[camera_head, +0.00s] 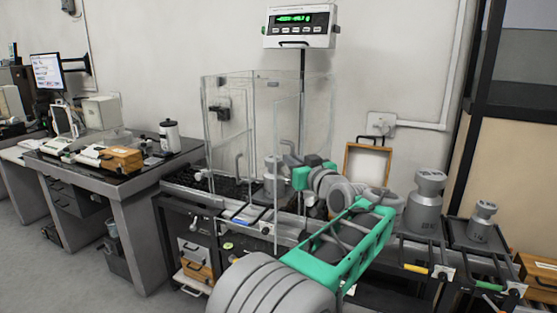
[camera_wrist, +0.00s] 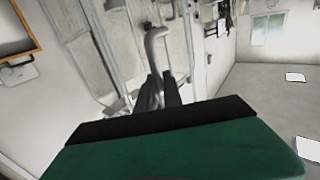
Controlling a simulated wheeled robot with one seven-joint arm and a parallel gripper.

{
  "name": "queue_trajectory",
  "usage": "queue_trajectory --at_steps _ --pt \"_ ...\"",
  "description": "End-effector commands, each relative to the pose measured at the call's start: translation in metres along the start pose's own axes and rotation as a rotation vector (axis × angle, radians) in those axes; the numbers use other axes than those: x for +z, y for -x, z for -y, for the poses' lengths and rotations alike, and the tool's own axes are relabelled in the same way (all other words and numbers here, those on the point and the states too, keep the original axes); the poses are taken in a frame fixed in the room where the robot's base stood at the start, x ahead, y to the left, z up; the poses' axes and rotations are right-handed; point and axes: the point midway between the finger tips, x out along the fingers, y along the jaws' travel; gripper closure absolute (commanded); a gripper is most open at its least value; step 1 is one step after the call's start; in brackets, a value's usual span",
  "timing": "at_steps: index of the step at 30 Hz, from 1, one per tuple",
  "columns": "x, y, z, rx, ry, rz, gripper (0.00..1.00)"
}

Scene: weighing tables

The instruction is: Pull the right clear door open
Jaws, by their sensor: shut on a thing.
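The clear-walled weighing enclosure (camera_head: 228,110) stands on the middle table, with a grey metal weight (camera_head: 271,180) inside. The right clear door (camera_head: 289,125) is a tall see-through panel on its right part. How far it stands open I cannot tell. My gripper (camera_head: 286,163) reaches in from the right at that panel, partly hidden by my green and grey wrist. In the wrist view, the dark fingers of my gripper (camera_wrist: 160,88) are shut on the curved grey door handle (camera_wrist: 155,45). The fingertips' exact contact is partly hidden.
A display (camera_head: 300,27) stands on a post behind the enclosure. To the right are a wooden frame (camera_head: 367,165), a large weight (camera_head: 425,200) and a smaller weight (camera_head: 482,222). A side table (camera_head: 110,178) stands left. Open floor (camera_head: 130,285) lies at front left.

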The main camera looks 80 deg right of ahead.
Motion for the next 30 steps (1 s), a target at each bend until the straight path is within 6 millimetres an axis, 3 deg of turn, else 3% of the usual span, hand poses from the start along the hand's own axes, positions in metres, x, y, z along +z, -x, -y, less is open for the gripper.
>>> queue_trajectory --at_steps 9,10,18,26,30 --pt "0.005 0.003 -0.006 0.01 -0.007 0.006 1.0" --pt "0.005 0.003 -0.006 0.01 -0.007 0.007 0.89" --pt "0.003 0.001 -0.003 0.005 -0.004 0.004 0.68" --pt "0.002 0.003 -0.002 0.002 -0.002 0.002 0.68" --pt "0.002 0.024 -0.003 0.006 -0.002 0.003 0.68"
